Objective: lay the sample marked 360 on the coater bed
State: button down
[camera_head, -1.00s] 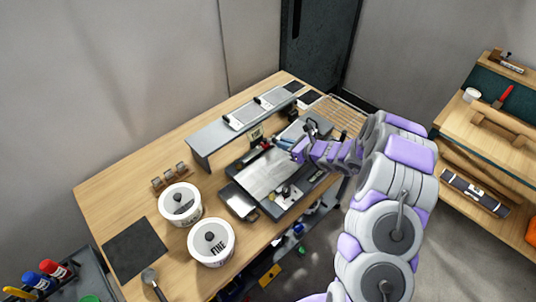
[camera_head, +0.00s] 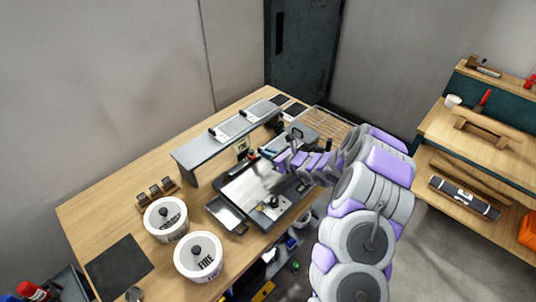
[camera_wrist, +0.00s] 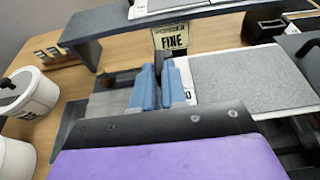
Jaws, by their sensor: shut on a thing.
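A flat grey sample (camera_wrist: 250,78) with a white border shows right of my fingers in the wrist view; only a "0" of its mark is readable beside them. My gripper (camera_wrist: 165,88), with blue fingers, is shut on a dark upright piece at the sample's left edge. In the head view my gripper (camera_head: 277,158) is over the back right part of the coater, and the sample is partly hidden by my arm. The coater bed (camera_head: 245,188) is a bare silver plate in a dark frame. I cannot tell whether the sample touches the coater.
A grey raised shelf (camera_head: 189,157) behind the coater carries two similar samples (camera_head: 230,127) with black knobs. A FINE sign (camera_wrist: 175,38) stands below it. A COARSE tub (camera_head: 166,219) and a FINE tub (camera_head: 198,257) stand front left. A wire rack (camera_head: 325,124) lies at the back right.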

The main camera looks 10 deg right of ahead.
aim_at(270, 175)
jog(key=shift+f+b, duration=1.85)
jog(key=shift+f, duration=2.25)
jog(key=shift+f, duration=0.1)
jog(key=c, duration=1.1)
grip_release()
jog(key=shift+d, duration=0.1)
jog(key=p+v, duration=0.3)
jog(key=v, duration=1.4)
jog(key=shift+p, duration=0.35)
jog(key=shift+s, duration=0.15)
